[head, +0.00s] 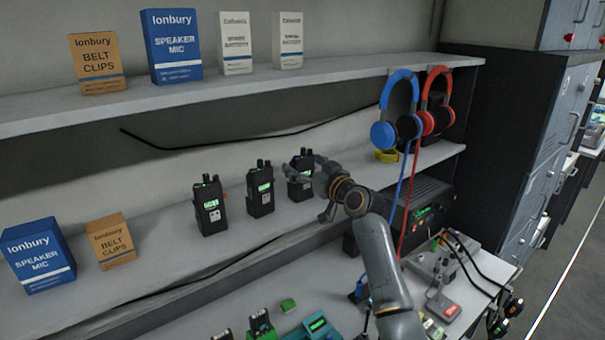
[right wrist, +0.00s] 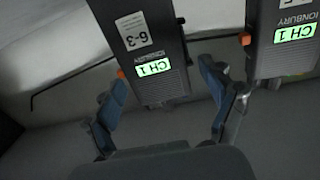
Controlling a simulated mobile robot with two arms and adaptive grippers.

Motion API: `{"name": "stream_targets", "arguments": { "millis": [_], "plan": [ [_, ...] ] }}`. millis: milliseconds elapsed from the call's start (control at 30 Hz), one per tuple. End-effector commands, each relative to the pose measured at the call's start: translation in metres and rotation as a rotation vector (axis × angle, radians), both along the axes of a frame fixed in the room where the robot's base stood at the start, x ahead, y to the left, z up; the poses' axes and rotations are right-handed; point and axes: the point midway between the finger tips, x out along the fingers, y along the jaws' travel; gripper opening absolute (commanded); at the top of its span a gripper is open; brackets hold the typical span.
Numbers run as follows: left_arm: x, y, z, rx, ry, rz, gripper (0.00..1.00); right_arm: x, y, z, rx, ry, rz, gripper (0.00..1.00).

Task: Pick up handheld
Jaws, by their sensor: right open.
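Three black handhelds with green lit screens stand upright on the middle shelf: a left one (head: 209,207), a middle one (head: 260,192) and a right one (head: 299,188). My right gripper (head: 319,188) is open at the right handheld, partly covering it. In the right wrist view the picture is upside down. There a handheld marked 6-3 and CH 1 (right wrist: 150,45) lies between the spread fingers of the gripper (right wrist: 165,90), with gaps on both sides. A second handheld (right wrist: 285,40) stands just right of the right finger. My left gripper is not in view.
The middle shelf (head: 165,243) also holds a blue box (head: 38,258) and an orange box (head: 112,243). Blue headphones (head: 400,95) and red headphones (head: 437,100) hang from the upper shelf (head: 330,78), cords dangling near my right arm. More devices crowd the desk below.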

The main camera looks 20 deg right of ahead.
Motion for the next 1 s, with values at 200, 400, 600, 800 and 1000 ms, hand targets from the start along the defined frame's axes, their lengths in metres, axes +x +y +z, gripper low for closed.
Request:
{"name": "stream_targets", "arguments": {
  "millis": [200,400,600,800,1000],
  "plan": [
    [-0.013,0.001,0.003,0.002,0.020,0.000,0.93,0.009,0.003,-0.001,0.000,0.001,0.000,0.83],
    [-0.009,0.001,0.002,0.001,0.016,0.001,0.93,0.008,0.003,-0.001,0.000,0.001,0.000,0.77],
    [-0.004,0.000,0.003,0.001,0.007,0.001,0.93,0.008,0.003,-0.001,0.000,0.001,0.000,0.36],
    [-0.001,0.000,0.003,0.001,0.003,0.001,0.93,0.008,0.003,0.000,0.001,-0.002,-0.001,0.21],
    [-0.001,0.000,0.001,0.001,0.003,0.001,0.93,0.008,0.002,0.002,-0.001,-0.002,-0.001,0.21]
  ]
}}
